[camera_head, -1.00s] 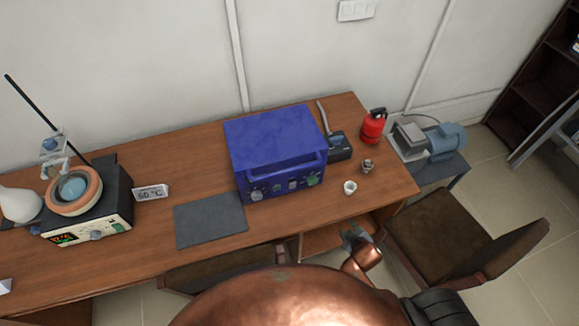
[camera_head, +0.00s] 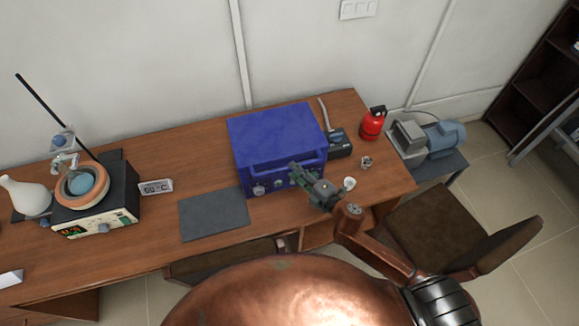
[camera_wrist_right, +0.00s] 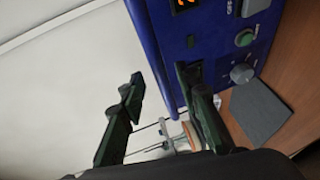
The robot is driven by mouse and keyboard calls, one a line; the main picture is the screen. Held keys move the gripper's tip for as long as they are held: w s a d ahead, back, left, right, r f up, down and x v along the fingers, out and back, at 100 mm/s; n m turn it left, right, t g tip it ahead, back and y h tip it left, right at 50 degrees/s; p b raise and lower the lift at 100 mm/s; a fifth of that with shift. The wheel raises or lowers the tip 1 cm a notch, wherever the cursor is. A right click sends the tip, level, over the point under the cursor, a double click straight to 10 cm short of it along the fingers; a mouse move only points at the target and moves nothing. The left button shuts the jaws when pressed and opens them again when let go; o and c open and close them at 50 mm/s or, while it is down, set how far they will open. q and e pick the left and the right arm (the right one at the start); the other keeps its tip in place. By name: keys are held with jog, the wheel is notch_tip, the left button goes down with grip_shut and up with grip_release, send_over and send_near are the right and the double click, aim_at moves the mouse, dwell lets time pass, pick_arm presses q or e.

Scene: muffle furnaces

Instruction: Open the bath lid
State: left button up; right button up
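The blue bath box (camera_head: 270,135) stands on the desk, with a bar-like handle (camera_head: 262,169) across its upper front and knobs below. My right gripper (camera_head: 297,172) is in front of the right part of this front, close to the handle. In the right wrist view the two dark fingers (camera_wrist_right: 160,85) are apart. The blue edge of the box (camera_wrist_right: 162,45) shows near and partly between the fingertips; I cannot tell whether they touch it. The top looks closed. My left gripper is not in view.
A small white cup (camera_head: 349,183) stands close to my right gripper. A grey mat (camera_head: 213,215) and a heater with a bowl (camera_head: 95,215) are to the left. A chair (camera_head: 440,225) stands at the right front.

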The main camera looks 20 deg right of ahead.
jog(key=shift+x, duration=1.8)
jog(key=shift+c, duration=0.7)
grip_shut()
